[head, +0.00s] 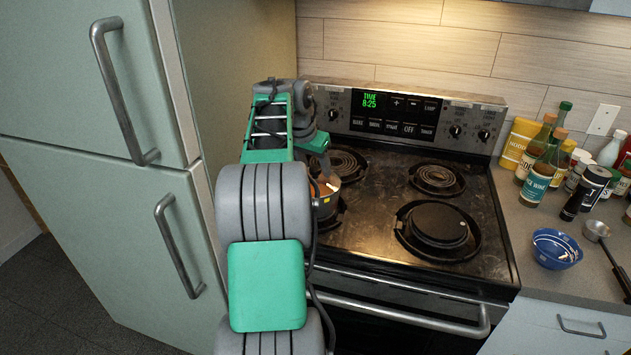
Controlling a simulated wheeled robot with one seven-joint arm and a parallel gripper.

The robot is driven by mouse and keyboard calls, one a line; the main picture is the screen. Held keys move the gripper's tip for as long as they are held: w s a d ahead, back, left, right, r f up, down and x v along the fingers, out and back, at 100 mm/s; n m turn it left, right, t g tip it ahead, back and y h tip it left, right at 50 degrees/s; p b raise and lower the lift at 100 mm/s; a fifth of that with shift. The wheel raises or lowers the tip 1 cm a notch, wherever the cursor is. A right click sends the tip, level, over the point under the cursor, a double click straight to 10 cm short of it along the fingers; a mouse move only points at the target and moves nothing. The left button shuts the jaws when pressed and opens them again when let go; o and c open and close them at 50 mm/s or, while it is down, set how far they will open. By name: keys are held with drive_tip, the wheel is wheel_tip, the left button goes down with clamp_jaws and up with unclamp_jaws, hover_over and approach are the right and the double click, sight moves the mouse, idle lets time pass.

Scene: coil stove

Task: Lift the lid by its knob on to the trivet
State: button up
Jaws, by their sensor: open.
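A metal pot (328,203) stands at the left front of the stove, partly hidden behind my arm. Orange-brown colour shows at its top; I cannot make out a lid or knob there. My gripper (323,168) is open, just above the pot and mostly hidden by my arm. Whether it touches anything is not clear. A flat, dark round piece (437,224) lies over the right front burner; I cannot tell whether it is the trivet.
Two bare coil burners, back left (342,163) and back right (437,179), show on the stove. A green fridge (95,225) stands close on the left.

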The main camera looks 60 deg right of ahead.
clamp_jaws()
idle(0.5)
idle(0.8)
